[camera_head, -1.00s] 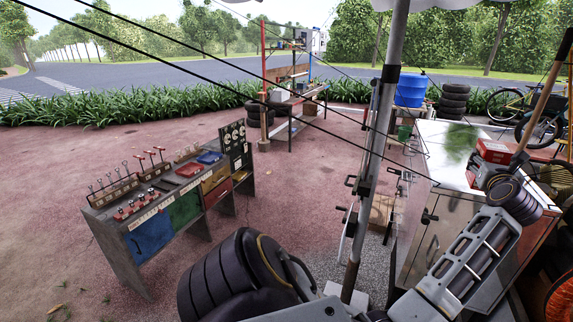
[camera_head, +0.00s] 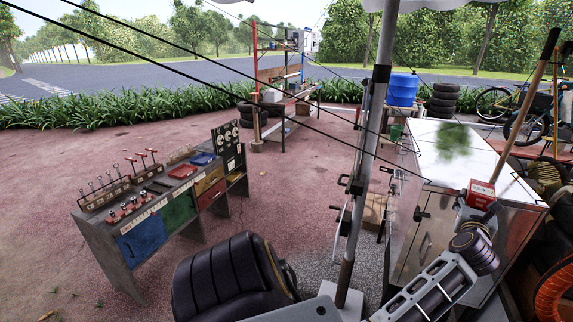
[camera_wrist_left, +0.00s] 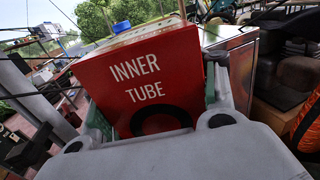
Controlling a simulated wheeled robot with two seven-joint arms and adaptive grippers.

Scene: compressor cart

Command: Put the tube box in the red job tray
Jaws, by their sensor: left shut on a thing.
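The tube box (camera_head: 481,194) is a small red box with a pale top, at the right of the head view. In the left wrist view the box (camera_wrist_left: 150,85) fills the middle, tilted, with "INNER TUBE" printed on its face. My left gripper (camera_head: 472,212) is shut on it, one finger on each side, near the front edge of the white-topped cabinet. The red job tray (camera_head: 182,171) lies on the grey workbench at the left, far from the gripper. It looks empty. My right gripper is out of view.
The grey workbench (camera_head: 150,217) also bears a blue tray (camera_head: 203,158), a dark tray and several upright tools. A metal pole (camera_head: 368,140) stands between it and the white-topped cabinet (camera_head: 440,140). A broom-like handle (camera_head: 528,100) rises beside the box. Red ground between is mostly clear.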

